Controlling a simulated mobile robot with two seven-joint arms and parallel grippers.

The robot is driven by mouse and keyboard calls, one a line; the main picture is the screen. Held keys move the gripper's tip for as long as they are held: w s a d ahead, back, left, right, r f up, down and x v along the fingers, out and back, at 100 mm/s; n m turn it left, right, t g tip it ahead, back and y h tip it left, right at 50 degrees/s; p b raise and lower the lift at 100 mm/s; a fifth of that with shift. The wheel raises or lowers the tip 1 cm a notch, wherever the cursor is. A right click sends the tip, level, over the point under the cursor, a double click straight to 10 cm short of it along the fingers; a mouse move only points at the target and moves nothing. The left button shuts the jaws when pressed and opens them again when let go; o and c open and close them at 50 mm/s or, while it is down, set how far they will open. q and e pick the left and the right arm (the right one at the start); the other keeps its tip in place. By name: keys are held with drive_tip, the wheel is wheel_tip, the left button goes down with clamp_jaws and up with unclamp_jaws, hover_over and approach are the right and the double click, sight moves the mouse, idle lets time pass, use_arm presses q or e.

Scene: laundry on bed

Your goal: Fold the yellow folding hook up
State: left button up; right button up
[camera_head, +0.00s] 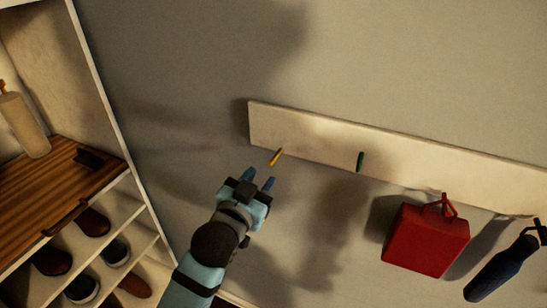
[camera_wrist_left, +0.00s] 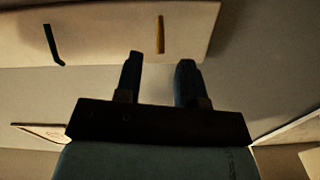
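The yellow folding hook (camera_head: 276,157) is on the left part of a pale wall board (camera_head: 330,130). In the head view it sticks out and slants down to the left. My left gripper (camera_head: 260,179) is just below the hook, apart from it, with its two blue fingers spread and nothing between them. In the left wrist view the yellow hook (camera_wrist_left: 161,34) shows beyond the open fingers (camera_wrist_left: 160,72), in line with the space between them. My right gripper is not in view.
A green hook (camera_head: 360,161) is right of the yellow one on the board. A red bag (camera_head: 427,239) and a dark blue item (camera_head: 503,267) hang farther right. A shelf with several shoes (camera_head: 93,222) and a bottle (camera_head: 24,122) stands at left.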

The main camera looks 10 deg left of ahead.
sight(273, 160)
use_arm(q)
drive_tip(key=p+x, duration=0.1)
drive_tip(key=x, duration=0.6)
drive_tip(key=shift+w+f, duration=0.1)
clamp_jaws()
